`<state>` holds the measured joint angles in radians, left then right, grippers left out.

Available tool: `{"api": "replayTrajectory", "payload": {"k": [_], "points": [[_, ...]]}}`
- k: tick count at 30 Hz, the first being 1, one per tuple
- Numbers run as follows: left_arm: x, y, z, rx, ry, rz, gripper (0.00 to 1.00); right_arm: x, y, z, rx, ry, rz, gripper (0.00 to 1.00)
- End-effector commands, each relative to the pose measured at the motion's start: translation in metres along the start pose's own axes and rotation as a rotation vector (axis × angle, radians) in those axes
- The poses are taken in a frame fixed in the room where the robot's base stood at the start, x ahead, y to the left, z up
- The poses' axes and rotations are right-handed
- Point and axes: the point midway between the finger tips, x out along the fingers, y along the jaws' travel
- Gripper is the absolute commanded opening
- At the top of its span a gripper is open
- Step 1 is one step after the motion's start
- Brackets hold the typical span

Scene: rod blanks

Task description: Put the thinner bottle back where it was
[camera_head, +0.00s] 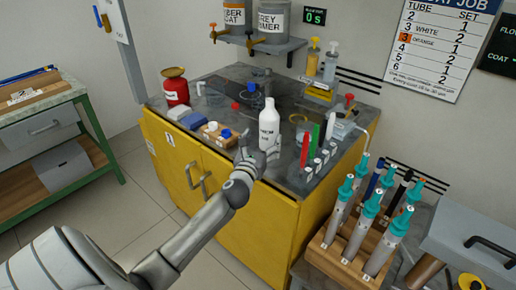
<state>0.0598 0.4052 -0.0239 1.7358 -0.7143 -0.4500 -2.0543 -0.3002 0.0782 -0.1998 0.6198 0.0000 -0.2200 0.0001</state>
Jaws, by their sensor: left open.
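A white bottle (268,122) with a narrow neck and a dark-lettered label stands upright near the front edge of the dark counter (225,88); the label is too small to read surely. My left gripper (257,150) is open at the bottle's lower part, on the near side. Its fingers overlap the bottle's base in the picture, and I cannot tell whether they touch it. My right gripper is not in view.
A red can (175,88) stands at the counter's left. Red and green rods (305,150) stand right of the bottle. Two pump bottles (330,62) stand at the back. Teal-topped tubes fill a wooden rack (335,262) at lower right.

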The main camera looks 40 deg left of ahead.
Motion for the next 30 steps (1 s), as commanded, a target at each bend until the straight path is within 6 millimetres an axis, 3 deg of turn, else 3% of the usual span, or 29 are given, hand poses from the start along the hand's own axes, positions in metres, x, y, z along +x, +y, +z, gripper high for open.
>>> {"api": "replayTrajectory", "payload": {"k": [3, 9, 30], "points": [[-0.020, 0.000, -0.001, 0.001, 0.001, -0.001, 0.78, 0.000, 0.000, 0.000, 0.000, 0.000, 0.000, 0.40], [-0.039, 0.000, 0.000, 0.001, 0.000, 0.000, 0.78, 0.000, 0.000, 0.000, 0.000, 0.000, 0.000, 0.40], [-0.043, 0.000, 0.001, 0.000, -0.001, 0.000, 0.78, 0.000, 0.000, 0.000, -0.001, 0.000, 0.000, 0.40]]}}
